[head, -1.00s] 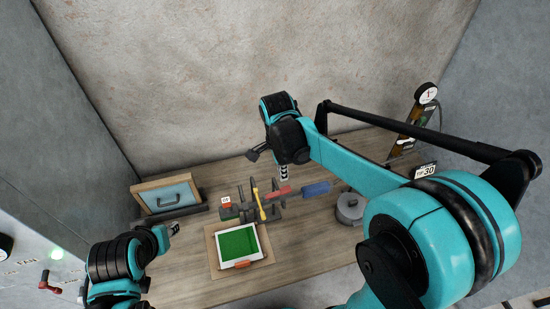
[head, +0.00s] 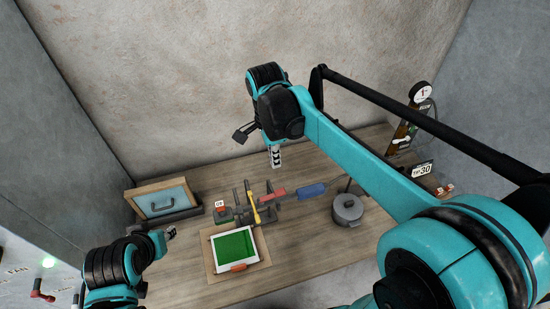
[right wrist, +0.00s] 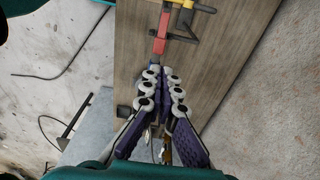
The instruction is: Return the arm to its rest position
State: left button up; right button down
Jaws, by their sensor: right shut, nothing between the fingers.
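My right arm reaches across the head view from the lower right, and its gripper (head: 276,158) points down above the back part of the wooden table (head: 300,280). In the right wrist view its fingers (right wrist: 162,85) are together with nothing between them. A red-handled tool (right wrist: 160,35) shows beyond the fingertips in that view. My left gripper (head: 171,232) is low at the left, beside the wooden board with the green-faced panel (head: 237,244). Its fingers are too small to tell whether they are open or shut.
A rack holds a yellow tool (head: 255,209), a red-handled tool (head: 272,195) and a blue one (head: 311,191). A lidded grey pot (head: 347,209) stands to the right. A blue-fronted drawer box (head: 163,201) is at the left. A gauge stand (head: 408,128) is at the back right.

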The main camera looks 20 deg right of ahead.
jog(key=shift+d, duration=0.1)
jog(key=s+d+f+n+t+b, duration=0.1)
jog(key=s+f+n+b, duration=0.3)
jog(key=f+b, duration=0.5)
jog(key=s+d+f+n+t+b, duration=0.1)
jog(key=s+f+n+t+b, duration=0.2)
jog(key=f+n+b, duration=0.4)
jog(key=s+d+f+n+t+b, duration=0.1)
jog(key=s+f+n+t+b, duration=0.2)
jog(key=f+b, duration=0.9)
notch_tip(320, 180, down, 5)
jog(key=s+n, duration=0.1)
jog(key=n, duration=0.2)
jog(key=shift+s+d+n+y+b, duration=0.3)
jog(key=shift+s+d+y+b, duration=0.05)
jog(key=shift+s+y, duration=0.05)
